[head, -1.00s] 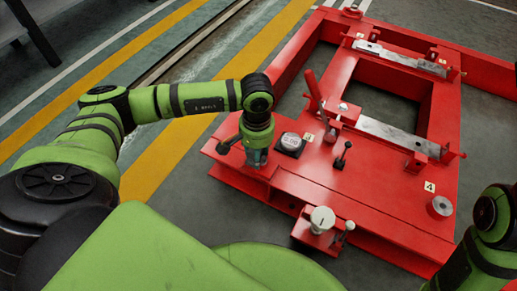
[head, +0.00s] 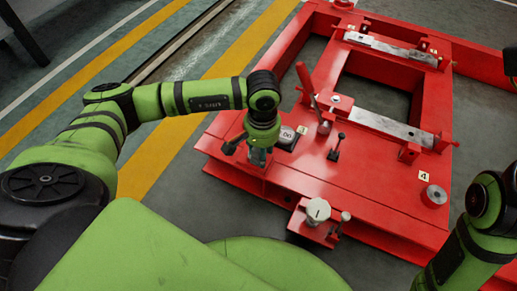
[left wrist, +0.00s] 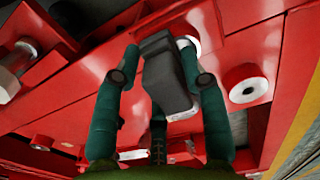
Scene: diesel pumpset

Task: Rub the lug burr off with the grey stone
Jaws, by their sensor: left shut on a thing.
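My left gripper (head: 258,157) is low over the front left part of the red frame (head: 375,190), beside a dark square pad with a pale round top (head: 287,138). In the left wrist view its teal fingers (left wrist: 160,85) are closed on a dark grey block, the stone (left wrist: 165,75). The stone's far end lies over a pale round part (left wrist: 190,43), partly hidden; I cannot tell whether they touch. I cannot make out the lug burr in either view. My right arm shows at the right edge of the head view, its gripper out of sight.
A red lever (head: 306,80) and a small black-knobbed lever (head: 336,147) stand right of the gripper. A white-capped part (head: 318,210) is at the front edge. A ringed cylinder (head: 434,196) sits near label 4. Open floor lies left of the frame.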

